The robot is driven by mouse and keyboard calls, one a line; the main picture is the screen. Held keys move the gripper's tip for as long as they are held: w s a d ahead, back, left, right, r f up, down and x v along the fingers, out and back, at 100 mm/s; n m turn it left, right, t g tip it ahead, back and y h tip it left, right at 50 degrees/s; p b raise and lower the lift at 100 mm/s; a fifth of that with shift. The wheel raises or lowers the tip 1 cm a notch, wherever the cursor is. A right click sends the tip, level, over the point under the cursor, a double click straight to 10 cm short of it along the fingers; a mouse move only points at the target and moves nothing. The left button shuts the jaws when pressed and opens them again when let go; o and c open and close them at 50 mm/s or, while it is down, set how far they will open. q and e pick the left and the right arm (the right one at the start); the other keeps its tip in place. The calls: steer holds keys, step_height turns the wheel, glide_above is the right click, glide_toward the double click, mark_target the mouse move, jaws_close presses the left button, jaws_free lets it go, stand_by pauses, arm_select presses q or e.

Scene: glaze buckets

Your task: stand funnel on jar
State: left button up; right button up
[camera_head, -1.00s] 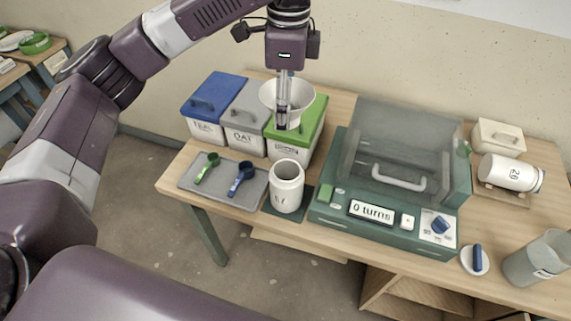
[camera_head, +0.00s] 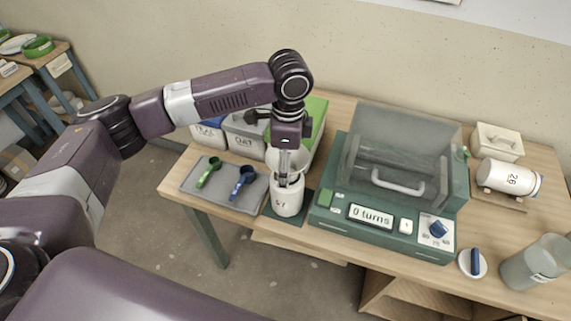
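The white jar (camera_head: 287,203), marked 67, stands upright on a dark green mat (camera_head: 281,214) at the front of the table. My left gripper (camera_head: 285,181) points down at the jar's mouth and is shut on the white funnel (camera_head: 301,159). The funnel is mostly hidden behind the fingers and wrist. It is at or just above the jar's mouth; I cannot tell whether its spout is inside or its cone touches the rim. My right gripper is not in view.
Left of the jar is a grey tray (camera_head: 218,192) with a green scoop (camera_head: 208,172) and a blue scoop (camera_head: 243,179). Lidded bins, including a green-lidded one (camera_head: 318,112), stand behind. A green machine (camera_head: 385,229) with a clear cover stands close on the right.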

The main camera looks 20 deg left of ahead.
arm_select(q)
steer(key=o, duration=1.3)
steer(key=shift+f, duration=0.1)
steer(key=shift+c, duration=0.2)
steer(key=shift+o, duration=0.5)
steer(key=r+b, duration=0.1)
steer(key=r, duration=0.4)
steer(key=r+b, duration=0.1)
steer(key=r, duration=0.5)
steer(key=shift+d, duration=0.2)
steer(key=shift+r, duration=0.65)
